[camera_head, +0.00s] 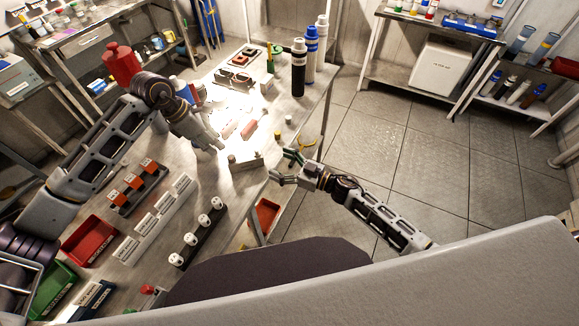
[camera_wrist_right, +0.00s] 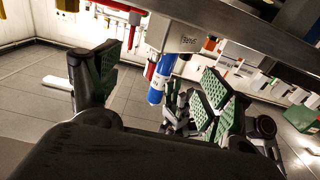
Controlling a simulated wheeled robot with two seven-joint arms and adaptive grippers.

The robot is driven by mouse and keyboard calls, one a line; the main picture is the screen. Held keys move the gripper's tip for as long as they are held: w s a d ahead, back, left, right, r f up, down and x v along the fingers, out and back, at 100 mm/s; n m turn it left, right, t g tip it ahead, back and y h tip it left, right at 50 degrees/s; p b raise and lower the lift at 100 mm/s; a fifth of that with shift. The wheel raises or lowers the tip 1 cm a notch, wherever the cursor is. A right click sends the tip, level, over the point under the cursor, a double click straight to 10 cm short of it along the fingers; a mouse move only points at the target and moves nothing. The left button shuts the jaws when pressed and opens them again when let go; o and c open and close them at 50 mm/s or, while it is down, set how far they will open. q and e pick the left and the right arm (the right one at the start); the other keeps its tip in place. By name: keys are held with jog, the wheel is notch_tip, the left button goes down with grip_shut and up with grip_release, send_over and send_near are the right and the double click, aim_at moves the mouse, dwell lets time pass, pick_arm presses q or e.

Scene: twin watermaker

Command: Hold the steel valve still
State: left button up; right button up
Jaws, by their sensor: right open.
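A small pale metal block with short round fittings (camera_head: 245,160), which looks like the steel valve, stands at the right edge of the workbench (camera_head: 160,225). In the right wrist view, a pale labelled block (camera_wrist_right: 176,35) at top centre may be the same part. My right gripper (camera_head: 284,167) is open beside the bench edge, right of the block and apart from it. Its green pads (camera_wrist_right: 160,88) stand wide apart with nothing held between them. My left gripper (camera_head: 218,146) points down over the bench, just left of the block; its finger gap is too small to judge.
Tall black, blue and white cylinders (camera_head: 299,66) stand at the bench's far right corner. A rack with white round pieces (camera_head: 197,233) and a red bin (camera_head: 90,241) are on the near bench. A red bin (camera_head: 265,217) sits below the bench edge. The tiled floor (camera_head: 400,150) is clear.

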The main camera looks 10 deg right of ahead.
aim_at(258, 154)
jog(key=shift+x, duration=3.8)
grip_shut()
jog(key=c, duration=1.7)
grip_release()
jog(key=o, duration=0.5)
jog(key=shift+c, duration=0.2)
jog(key=shift+s+d, duration=0.1)
jog(key=v, duration=1.1)
jog(key=shift+s+d, duration=0.2)
jog(key=shift+d, duration=0.1)
